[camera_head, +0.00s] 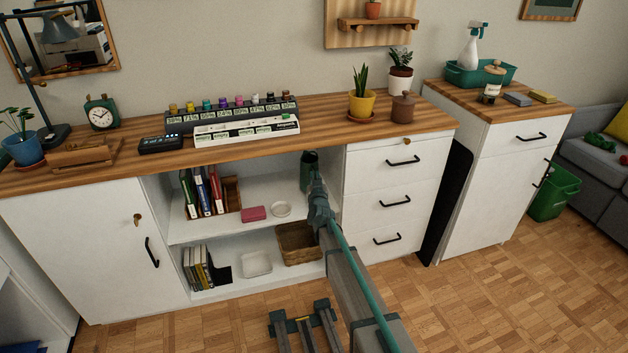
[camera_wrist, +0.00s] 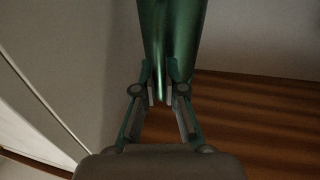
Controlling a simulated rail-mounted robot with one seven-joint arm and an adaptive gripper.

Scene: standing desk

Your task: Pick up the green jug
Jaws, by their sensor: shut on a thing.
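The green jug (camera_wrist: 170,35) fills the top middle of the wrist view, and my gripper (camera_wrist: 165,92) is shut on it, with a finger on each side of its lower visible part. In the head view the green jug (camera_head: 309,160) shows at the right end of the open upper shelf, close under the desk top. My gripper (camera_head: 312,181) reaches into that shelf and partly covers the jug. The jug's far end is cut off in the wrist view. I cannot tell whether it touches the shelf.
The upper shelf (camera_head: 230,225) also holds books (camera_head: 205,192), a pink box (camera_head: 253,213) and a white dish (camera_head: 281,209). A wicker basket (camera_head: 297,243) stands below. The white drawer unit (camera_head: 385,195) borders the shelf on the right. The wooden desk top (camera_head: 320,125) lies above.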

